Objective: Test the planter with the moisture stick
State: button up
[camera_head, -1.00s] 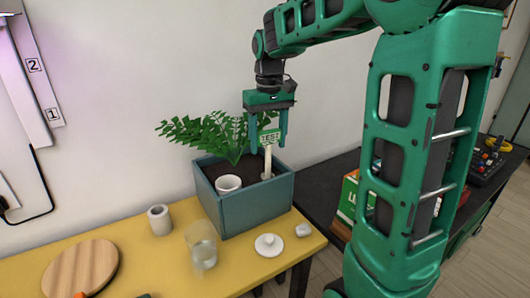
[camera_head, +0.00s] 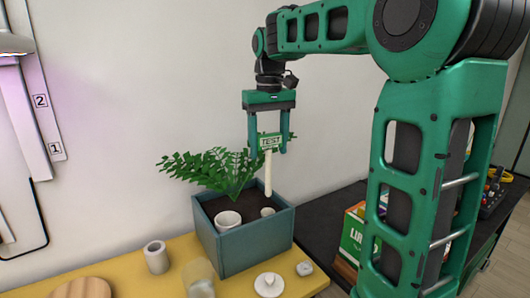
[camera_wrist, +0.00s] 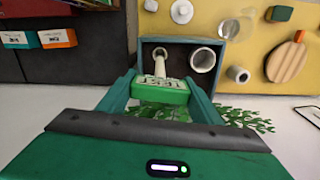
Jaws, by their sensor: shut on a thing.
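The moisture stick (camera_head: 268,172) is a pale upright rod with a green-and-white TEST head. My gripper (camera_head: 269,145) is shut on that head and holds the stick above the planter. The planter (camera_head: 250,248) is a blue-grey square box of dark soil with a leafy green plant. The stick's lower end is above the soil at the planter's right side, over a small pale round piece (camera_head: 267,212). In the wrist view the stick (camera_wrist: 160,67) points down into the planter (camera_wrist: 148,48), with the TEST head between my fingers. A white cup (camera_head: 228,220) sits in the soil.
On the yellow table (camera_head: 228,285) are a grey cup (camera_head: 156,257), a clear glass (camera_head: 198,278), a white lidded piece (camera_head: 268,285) and a round wooden board (camera_head: 82,289). A dark bench with boxes stands to the right. The wall is behind the plant.

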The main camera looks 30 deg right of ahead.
aim_at(269, 134)
jog(key=shift+r, duration=2.65)
